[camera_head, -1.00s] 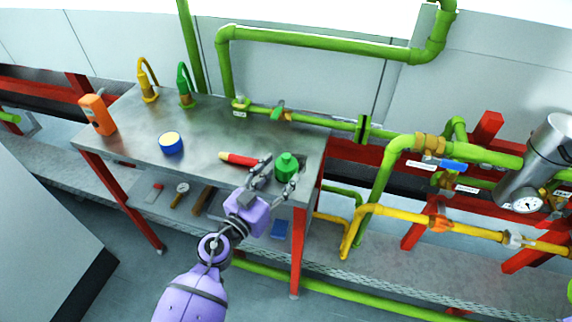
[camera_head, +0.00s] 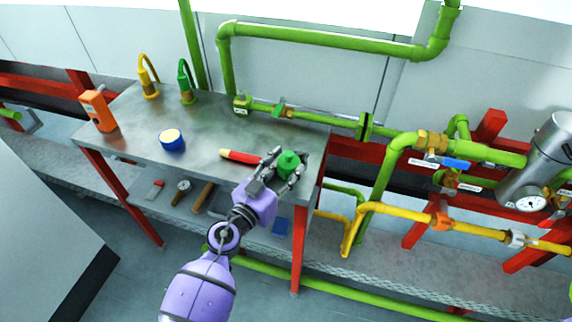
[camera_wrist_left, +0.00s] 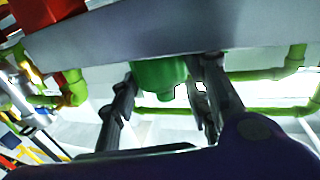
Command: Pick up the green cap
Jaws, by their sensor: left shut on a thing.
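The green cap (camera_head: 288,163) is at the right end of the grey metal table (camera_head: 215,145). My left gripper (camera_head: 284,170) is shut on it, with one finger on each side. In the left wrist view the green cap (camera_wrist_left: 160,77) shows between the two dark fingers of my left gripper (camera_wrist_left: 163,85); that view looks upside down, with the table surface along the top. I cannot tell whether the cap still touches the table. My right gripper is not in view.
A red and yellow tool (camera_head: 240,157) lies just left of the gripper.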

